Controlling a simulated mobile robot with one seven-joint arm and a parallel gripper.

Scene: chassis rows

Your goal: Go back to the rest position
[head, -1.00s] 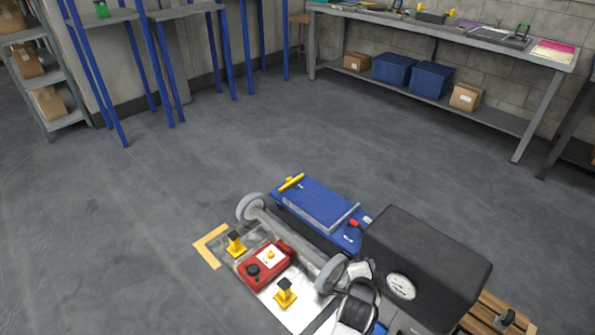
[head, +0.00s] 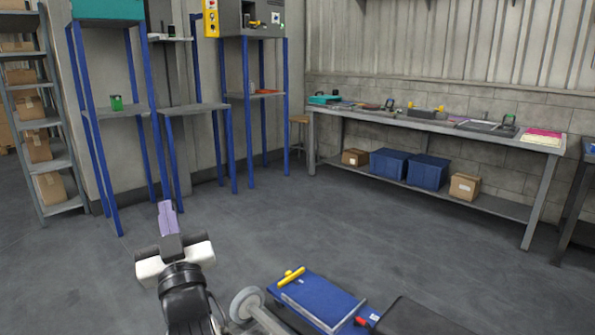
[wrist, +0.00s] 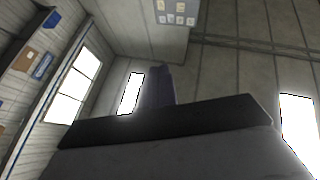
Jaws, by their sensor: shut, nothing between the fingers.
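My gripper (head: 168,218) shows at the lower left in the head view, raised above the floor with its purple-grey fingers together and pointing up and away. Nothing is between them. In the wrist view the gripper's dark body fills the bottom, and its fingers (wrist: 158,88) stand up against a wall and bright windows. My gripper is apart from the furniture and the floor items. My wrist's black and white links show below it.
Blue-legged stands (head: 200,108) and a shelf rack (head: 48,120) stand behind left. A long workbench (head: 440,126) lines the right wall. Mid-floor is clear.

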